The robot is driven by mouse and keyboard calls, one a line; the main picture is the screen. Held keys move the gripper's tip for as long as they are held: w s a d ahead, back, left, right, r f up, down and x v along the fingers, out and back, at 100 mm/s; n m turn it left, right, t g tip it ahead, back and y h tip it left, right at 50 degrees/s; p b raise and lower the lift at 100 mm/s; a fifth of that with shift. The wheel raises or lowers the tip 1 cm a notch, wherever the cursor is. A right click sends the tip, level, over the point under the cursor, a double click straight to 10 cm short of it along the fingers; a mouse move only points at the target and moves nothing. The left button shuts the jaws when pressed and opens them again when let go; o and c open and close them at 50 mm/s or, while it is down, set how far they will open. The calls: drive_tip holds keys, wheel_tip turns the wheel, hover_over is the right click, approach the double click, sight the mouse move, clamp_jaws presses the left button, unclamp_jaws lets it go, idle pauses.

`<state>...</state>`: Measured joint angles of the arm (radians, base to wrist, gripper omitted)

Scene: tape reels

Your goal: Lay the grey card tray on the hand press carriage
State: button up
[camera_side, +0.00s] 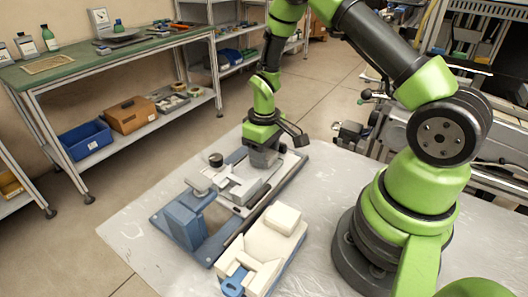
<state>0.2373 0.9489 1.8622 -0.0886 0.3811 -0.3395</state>
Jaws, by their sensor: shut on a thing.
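The hand press (186,221) stands on the pale table, with a blue upright block at its near left end and a long blue base. Its pale carriage (287,172) runs along the base toward the far right. A grey tray-like piece (257,191) lies over the carriage just below my gripper; I take it for the grey card tray. My gripper (262,158) points down over the far part of the press, shut on the tray's far end. The fingertips are largely hidden, and I cannot tell whether the tray touches the carriage.
A cream block-shaped device with a blue part (262,250) stands close in front of the press. A black knob (216,160) rises at the press's far left side. The table (130,226) is bare at its left corner. A green-topped workbench (100,62) stands behind.

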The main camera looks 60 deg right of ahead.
drive_tip(key=shift+f, duration=0.15)
drive_tip(key=o, duration=1)
drive_tip(key=s+a+r+m+t, duration=0.1)
drive_tip(key=s+a+r+t, duration=0.15)
drive_tip(key=r, duration=0.95)
drive_tip(key=s+a+r+m+t, duration=0.1)
drive_tip(key=s+a+r, duration=0.2)
drive_tip(key=r, duration=0.9)
drive_tip(key=shift+s+a+r+m+t+y, duration=0.35)
drive_tip(key=shift+s+a+r+t, duration=0.35)
drive_tip(key=shift+s, duration=1.05)
drive_tip(key=shift+s+a+r+m+t+y, duration=0.3)
drive_tip(key=shift+s+a+r+t, duration=0.4)
drive_tip(key=shift+s, duration=1.1)
drive_tip(key=shift+s+a+r+m+t+y, duration=0.4)
drive_tip(key=shift+s+a+r, duration=0.45)
drive_tip(key=shift+s, duration=0.9)
drive_tip(key=shift+f, duration=0.1)
